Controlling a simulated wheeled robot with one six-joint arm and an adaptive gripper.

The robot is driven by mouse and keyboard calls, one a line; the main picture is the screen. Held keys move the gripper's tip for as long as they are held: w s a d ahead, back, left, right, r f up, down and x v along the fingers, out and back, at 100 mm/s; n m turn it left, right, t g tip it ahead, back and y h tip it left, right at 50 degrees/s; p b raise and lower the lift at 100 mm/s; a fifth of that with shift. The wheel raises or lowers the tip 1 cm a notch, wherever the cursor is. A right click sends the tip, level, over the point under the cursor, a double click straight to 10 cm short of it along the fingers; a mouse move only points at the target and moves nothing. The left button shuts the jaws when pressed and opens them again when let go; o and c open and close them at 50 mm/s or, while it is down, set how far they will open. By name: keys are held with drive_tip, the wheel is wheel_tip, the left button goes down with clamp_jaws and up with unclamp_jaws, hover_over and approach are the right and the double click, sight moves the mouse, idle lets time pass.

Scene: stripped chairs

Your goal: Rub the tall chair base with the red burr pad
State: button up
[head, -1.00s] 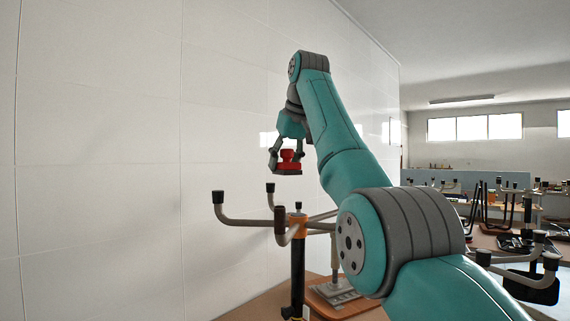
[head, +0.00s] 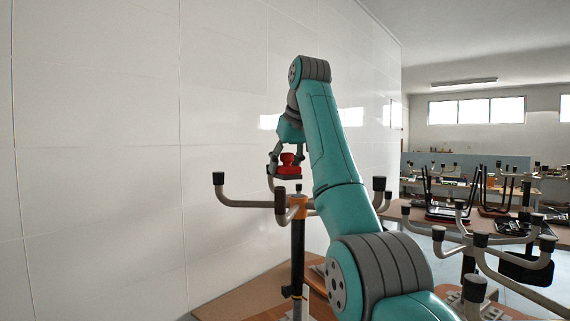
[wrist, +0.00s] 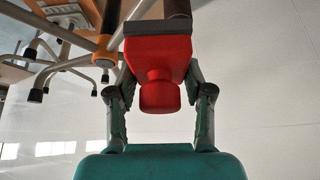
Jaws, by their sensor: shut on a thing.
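My gripper (head: 286,168) is shut on the red burr pad (head: 287,162). In the wrist view the pad (wrist: 160,68) sits between the fingers, its dark plate facing away from the palm. The tall chair base (head: 298,245) has a dark column, an orange hub and curved grey arms with black caps. The pad is just above the hub in the head view. In the wrist view, a brown-sleeved arm of the base (wrist: 178,8) shows right behind the pad's plate; I cannot tell if they touch. My arm hides the base's right side.
A white tiled wall (head: 100,150) runs close on the left. A brown table (head: 240,295) is under the base. More chair bases (head: 480,262) stand at the right, with cluttered tables (head: 440,222) behind them.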

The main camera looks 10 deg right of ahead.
drive_tip(key=shift+f, duration=0.15)
drive_tip(key=shift+d, duration=0.1)
drive_tip(key=shift+w+d+f, duration=0.1)
drive_tip(key=shift+w+d, duration=0.15)
drive_tip(key=shift+d, duration=0.7)
drive_tip(key=shift+w+d, duration=0.2)
drive_tip(key=shift+d, duration=0.7)
wheel_tip(320, 180, up, 6)
drive_tip(key=shift+r, duration=1.45)
